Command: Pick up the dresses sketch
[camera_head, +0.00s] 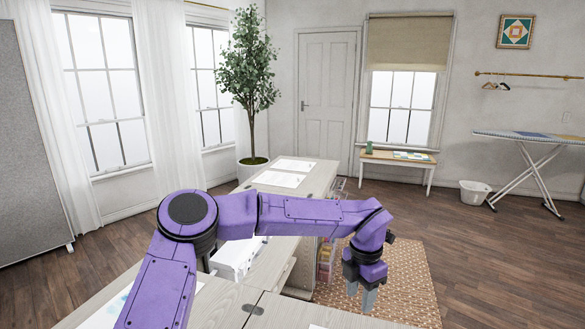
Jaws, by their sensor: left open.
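Two white sheets of paper lie on the far part of the pale wood cabinet top, one farther back (295,165) and one nearer (278,179). Their marks are too small to tell which, if either, shows dresses. Another pale sheet with a light blue patch (108,312) lies at the lower left, partly behind my left arm. A sliver of white shows at the bottom edge, right of centre. My right gripper is not in view.
A white boxy object (235,258) sits on the cabinet behind my left arm. A woven rug (405,290) lies right of the cabinet. A potted tree (250,90), a low bench (398,160), a white basket (474,192) and an ironing board (535,138) stand farther back. Wood floor is clear at right.

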